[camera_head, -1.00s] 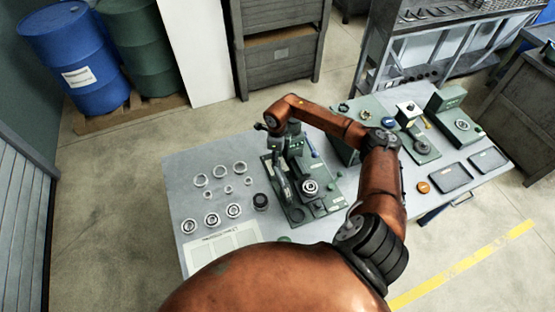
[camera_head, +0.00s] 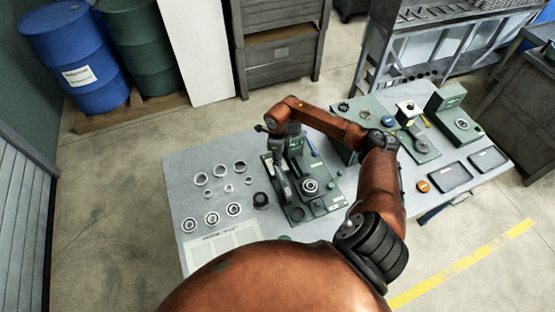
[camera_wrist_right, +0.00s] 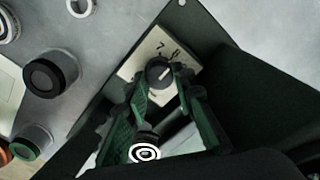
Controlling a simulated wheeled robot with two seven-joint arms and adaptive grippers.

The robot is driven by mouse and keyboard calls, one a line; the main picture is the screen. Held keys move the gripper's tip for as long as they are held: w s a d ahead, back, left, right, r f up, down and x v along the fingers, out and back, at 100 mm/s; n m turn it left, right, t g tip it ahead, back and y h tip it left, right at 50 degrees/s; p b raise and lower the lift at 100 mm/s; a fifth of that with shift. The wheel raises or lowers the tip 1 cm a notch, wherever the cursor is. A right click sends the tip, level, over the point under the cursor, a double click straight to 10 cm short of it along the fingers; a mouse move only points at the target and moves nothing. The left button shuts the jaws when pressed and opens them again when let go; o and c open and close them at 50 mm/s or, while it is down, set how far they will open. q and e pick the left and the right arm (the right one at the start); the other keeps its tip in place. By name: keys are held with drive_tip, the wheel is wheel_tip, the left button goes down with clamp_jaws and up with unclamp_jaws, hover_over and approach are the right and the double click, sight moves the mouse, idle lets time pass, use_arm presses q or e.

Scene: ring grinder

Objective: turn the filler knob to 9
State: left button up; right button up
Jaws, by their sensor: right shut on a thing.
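The filler knob (camera_wrist_right: 159,73) is a small black knob with a pale pointer mark, on a cream dial plate (camera_wrist_right: 133,68) in the right wrist view. A 7 and part of another number show beyond it; the rest of the scale is hidden or too small to read. My right gripper (camera_wrist_right: 162,80) has its green-lined fingertips on either side of the knob and is shut on it. In the head view the right arm reaches over the green machine (camera_head: 297,205), and its wrist hides the knob. My left gripper is not in view.
Several metal rings (camera_head: 201,179) and a black cylindrical part (camera_head: 261,200) lie left of the machine on the grey table (camera_head: 185,165). A white sheet (camera_head: 222,242) lies in front. More green devices (camera_head: 421,148) and dark trays (camera_head: 450,177) stand to the right.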

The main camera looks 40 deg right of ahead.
drive_tip(key=shift+m, duration=0.3)
clamp_jaws()
drive_tip(key=m+b, duration=0.1)
drive_tip(key=m, duration=0.2)
drive_tip(key=shift+b, duration=0.3)
drive_tip(key=shift+m+b, duration=0.45)
drive_tip(key=shift+m, duration=1.75)
drive_tip(key=o, duration=1.1)
unclamp_jaws()
wheel_tip(320, 180, up, 12)
drive_tip(key=shift+r, duration=0.1)
